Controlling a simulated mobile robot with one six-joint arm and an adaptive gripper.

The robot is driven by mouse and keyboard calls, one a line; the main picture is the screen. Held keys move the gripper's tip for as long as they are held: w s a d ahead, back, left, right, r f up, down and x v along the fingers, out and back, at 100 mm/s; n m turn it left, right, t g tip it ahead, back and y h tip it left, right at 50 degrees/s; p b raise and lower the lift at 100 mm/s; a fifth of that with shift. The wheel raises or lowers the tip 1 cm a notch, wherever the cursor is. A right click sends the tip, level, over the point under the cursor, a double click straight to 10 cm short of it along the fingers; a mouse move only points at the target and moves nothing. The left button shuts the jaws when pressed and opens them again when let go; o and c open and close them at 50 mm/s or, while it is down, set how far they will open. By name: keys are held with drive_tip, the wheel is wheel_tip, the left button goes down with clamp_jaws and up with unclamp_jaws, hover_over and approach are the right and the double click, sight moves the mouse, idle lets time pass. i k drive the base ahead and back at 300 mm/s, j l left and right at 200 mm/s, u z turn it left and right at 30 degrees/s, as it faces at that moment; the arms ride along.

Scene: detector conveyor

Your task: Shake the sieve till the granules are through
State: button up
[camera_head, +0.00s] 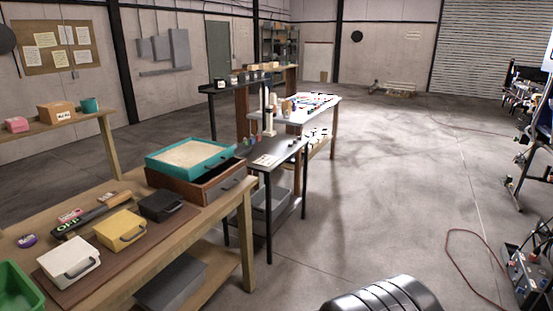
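The sieve (168,166) is a shallow square tray with a teal frame. It holds a layer of pale beige granules (187,153). It rests on top of a brown open box (176,187) at the far right end of the wooden bench. The sieve sits a little askew, and a dark gap of the box's inside shows at its right. Its mesh and whatever lies below it in the box are hidden. My gripper is not in view. A dark grey ribbed part, probably mine, shows at the bottom edge, well apart from the sieve.
The bench (150,274) also bears a white case (68,262), a yellow case (121,230), a black case (161,206) and a green bin (17,288). A dark table (275,148) stands beyond the box. The floor to the right is open; a red cable (452,259) lies there.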

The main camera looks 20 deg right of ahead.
sight(188, 160)
drive_tip(key=i+l, duration=0.1)
drive_tip(key=i, duration=0.5)
drive_tip(key=i+l+u, duration=0.1)
drive_tip(key=i, duration=0.45)
drive_tip(key=i+l, duration=0.2)
drive_tip(key=i, duration=0.35)
drive_tip(key=i+l, duration=0.15)
drive_tip(key=i, duration=0.45)
drive_tip(key=j+u, duration=0.05)
